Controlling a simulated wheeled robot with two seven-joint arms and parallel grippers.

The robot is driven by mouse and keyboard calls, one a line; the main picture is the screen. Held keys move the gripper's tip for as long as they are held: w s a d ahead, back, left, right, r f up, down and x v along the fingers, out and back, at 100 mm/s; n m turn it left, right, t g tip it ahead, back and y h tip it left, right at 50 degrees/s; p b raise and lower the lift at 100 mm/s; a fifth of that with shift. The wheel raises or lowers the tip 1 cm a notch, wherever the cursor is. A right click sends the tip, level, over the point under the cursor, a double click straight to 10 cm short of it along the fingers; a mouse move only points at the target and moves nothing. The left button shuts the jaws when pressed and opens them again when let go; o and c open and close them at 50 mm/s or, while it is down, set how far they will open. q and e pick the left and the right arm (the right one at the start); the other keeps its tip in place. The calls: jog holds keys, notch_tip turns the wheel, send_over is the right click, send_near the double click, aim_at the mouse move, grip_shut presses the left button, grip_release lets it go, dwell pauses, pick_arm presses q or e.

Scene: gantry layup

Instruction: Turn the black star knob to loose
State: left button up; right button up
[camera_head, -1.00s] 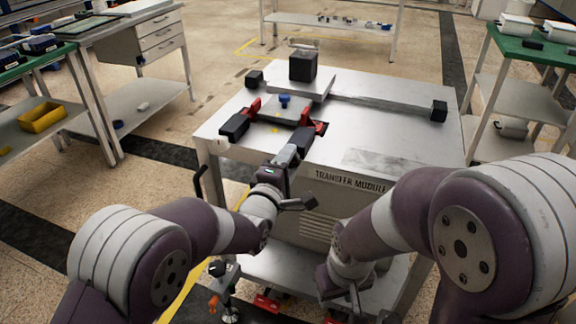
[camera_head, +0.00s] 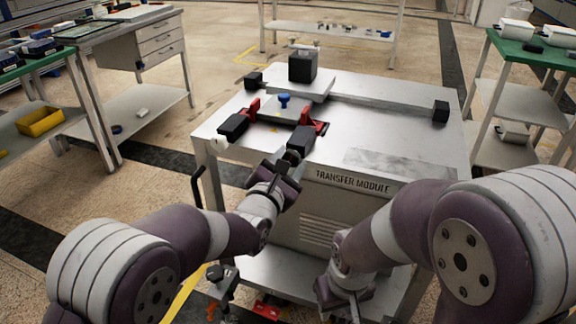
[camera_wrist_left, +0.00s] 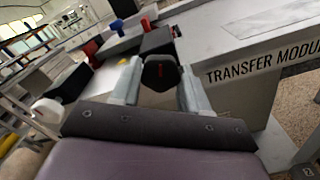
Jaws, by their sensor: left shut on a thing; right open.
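The black star knob (camera_wrist_left: 161,72) sits between the two grey fingers of my left gripper (camera_wrist_left: 160,88) in the left wrist view. The gripper is shut on it, at the near end of a black block on the front edge of the transfer module table. In the head view my left gripper (camera_head: 283,160) reaches this front edge and mostly hides the knob. A small red mark shows on the knob's face. My right gripper (camera_head: 346,303) is open, low in front of the table and away from the knob.
The table (camera_head: 400,135) carries red clamps (camera_head: 314,124), a blue knob (camera_head: 284,100), a long metal bar (camera_head: 385,100) and black blocks (camera_head: 303,67). A white knob (camera_wrist_left: 46,109) sits left of my left gripper. The table's right front is clear.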

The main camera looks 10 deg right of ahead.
pick_arm(q)
jog(key=shift+f+n+b, duration=0.15)
jog(key=shift+n+b, duration=0.35)
jog(key=shift+n, duration=1.5)
jog(key=o, duration=1.1)
jog(key=shift+c, duration=0.2)
jog(key=shift+s, duration=0.1)
jog(key=p+v, duration=0.2)
jog(key=v, duration=1)
jog(key=shift+s+a, duration=0.15)
jog(key=shift+s, duration=0.05)
